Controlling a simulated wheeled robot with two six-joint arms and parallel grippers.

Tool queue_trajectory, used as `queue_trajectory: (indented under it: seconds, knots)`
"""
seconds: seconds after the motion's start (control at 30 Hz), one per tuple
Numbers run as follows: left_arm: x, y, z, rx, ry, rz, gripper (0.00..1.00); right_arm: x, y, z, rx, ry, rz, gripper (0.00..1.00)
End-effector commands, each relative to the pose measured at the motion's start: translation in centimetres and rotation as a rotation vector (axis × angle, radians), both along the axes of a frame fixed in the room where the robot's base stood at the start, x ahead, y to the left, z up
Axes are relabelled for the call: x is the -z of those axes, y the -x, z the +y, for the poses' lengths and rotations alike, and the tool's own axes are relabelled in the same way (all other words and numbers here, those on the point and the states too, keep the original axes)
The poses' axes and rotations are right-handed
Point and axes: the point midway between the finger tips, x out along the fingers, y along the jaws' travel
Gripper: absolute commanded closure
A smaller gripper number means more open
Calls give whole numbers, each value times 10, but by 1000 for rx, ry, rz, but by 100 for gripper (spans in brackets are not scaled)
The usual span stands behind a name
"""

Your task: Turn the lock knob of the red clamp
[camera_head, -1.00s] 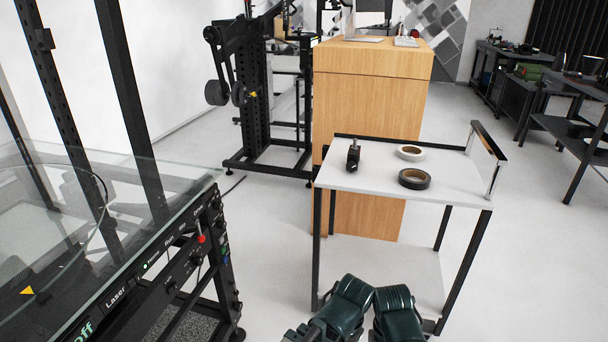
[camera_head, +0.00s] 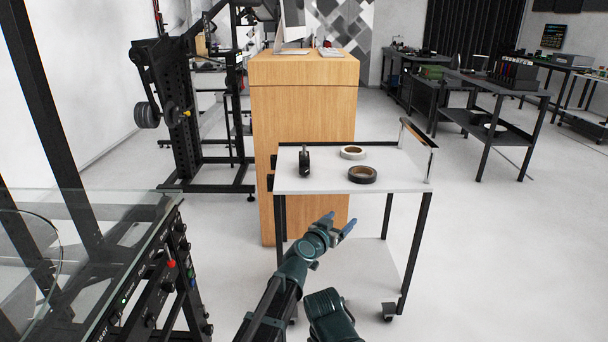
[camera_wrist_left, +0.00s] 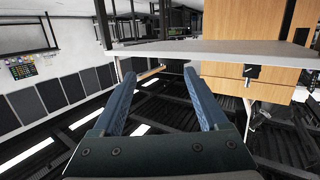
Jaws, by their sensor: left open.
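I cannot make out a red clamp for certain. A small red knob (camera_head: 171,263) sits on the black panel of the glass-topped machine at the lower left of the head view. A small black upright tool (camera_head: 305,161) stands on the cart's white top. My left gripper (camera_head: 339,222) is open and empty in front of the cart, below its top. Its two blue fingers (camera_wrist_left: 162,76) stand apart in the left wrist view with nothing between them. A dark green arm link of mine shows at the bottom; my right gripper is not visible.
The cart's white top (camera_head: 330,184) carries a white tape roll (camera_head: 353,152) and a black tape roll (camera_head: 362,174). A wooden cabinet (camera_head: 300,105) stands behind it. The glass-topped machine (camera_head: 90,235) fills the lower left. Floor is clear at right.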

Motion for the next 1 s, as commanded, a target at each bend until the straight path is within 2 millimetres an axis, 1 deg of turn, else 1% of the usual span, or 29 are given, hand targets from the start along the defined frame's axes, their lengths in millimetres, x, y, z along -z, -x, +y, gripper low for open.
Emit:
queue_trajectory:
  seconds: [0.03,0.1,0.13,0.23,0.3,0.4,0.53,0.77,0.87,1.0]
  knots:
    - [-15,-28,9,-82,31,-58,24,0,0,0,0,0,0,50]
    - [-29,-52,29,-205,58,-118,24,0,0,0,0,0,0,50]
    - [-33,-60,38,-255,64,-133,24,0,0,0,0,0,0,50]
    - [-38,-81,65,-400,74,-156,24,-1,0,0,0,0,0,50]
    - [-38,-89,80,-477,72,-155,24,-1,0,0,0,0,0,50]
    - [-35,-94,93,-545,66,-146,24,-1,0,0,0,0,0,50]
    - [-33,-96,100,-580,62,-139,24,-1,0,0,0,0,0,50]
    - [-33,-101,100,-582,62,-139,24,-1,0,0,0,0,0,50]
    - [-33,-109,100,-581,63,-139,24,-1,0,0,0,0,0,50]
    - [-33,-127,100,-581,63,-139,24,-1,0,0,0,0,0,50]
